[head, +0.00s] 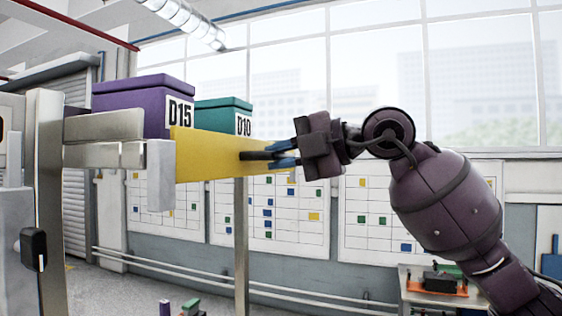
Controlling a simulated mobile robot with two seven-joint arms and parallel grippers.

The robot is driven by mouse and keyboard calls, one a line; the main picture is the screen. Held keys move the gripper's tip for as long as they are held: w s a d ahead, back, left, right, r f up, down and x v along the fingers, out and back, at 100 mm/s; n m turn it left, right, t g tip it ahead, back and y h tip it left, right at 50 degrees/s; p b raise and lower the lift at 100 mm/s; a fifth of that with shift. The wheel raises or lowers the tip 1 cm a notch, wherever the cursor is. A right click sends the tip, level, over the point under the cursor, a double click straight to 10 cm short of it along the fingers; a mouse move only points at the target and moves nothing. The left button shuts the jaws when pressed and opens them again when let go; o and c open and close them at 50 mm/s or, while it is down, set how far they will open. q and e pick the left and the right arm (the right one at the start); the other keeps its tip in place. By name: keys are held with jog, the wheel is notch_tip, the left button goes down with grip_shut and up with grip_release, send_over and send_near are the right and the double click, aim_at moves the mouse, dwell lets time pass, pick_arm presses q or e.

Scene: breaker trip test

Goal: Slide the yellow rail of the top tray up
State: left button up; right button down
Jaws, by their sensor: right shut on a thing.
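The yellow rail (205,152) runs along the front of the top tray, level with the lower part of the boxes behind it. My right gripper (268,154) comes in from the right and is shut on the rail near its right end. One dark finger lies across the rail's front face. A purple box marked D15 (130,105) and a teal box marked D10 (218,115) stand behind the rail. The tray's floor is hidden behind the rail. My left gripper is not in view.
A metal post (48,200) and grey brackets (105,140) stand left of the rail. Planning boards (285,220) hang on the far wall. A small table (430,297) is at lower right.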

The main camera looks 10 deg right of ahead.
notch_tip(320, 180, up, 4)
jog(key=shift+p, duration=0.55)
jog(key=shift+d, duration=0.1)
jog(key=c, duration=1.1)
grip_release()
jog(key=shift+c, duration=0.2)
jog(key=shift+d, duration=0.1)
jog(key=b+v, duration=0.2)
jog(key=v, duration=0.8)
jog(key=shift+s+d, duration=0.2)
jog(key=shift+s, duration=0.05)
